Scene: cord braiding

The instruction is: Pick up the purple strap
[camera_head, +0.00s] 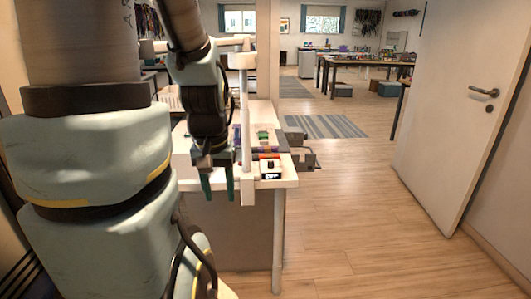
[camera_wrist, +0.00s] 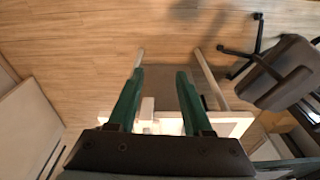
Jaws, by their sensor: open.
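My gripper (camera_head: 218,187) is open and empty, its two green fingers pointing down at the near edge of the white table (camera_head: 262,112). In the wrist view the gripper (camera_wrist: 160,78) shows its fingers spread with nothing between them. A small purple patch (camera_head: 237,137) shows on the table beside the white post, partly hidden by my arm; it may be the purple strap, but it is too small to tell. The strap cannot be made out in the wrist view, where the table's edge (camera_wrist: 232,124) is below the fingers.
A white post (camera_head: 246,140) rises from the table close to my gripper. Small items, including a black-and-white device (camera_head: 271,170) and a green object (camera_head: 263,134), lie on the table. A dark office chair (camera_wrist: 280,75) stands beside it. An open door (camera_head: 450,110) is at right, with clear floor before it.

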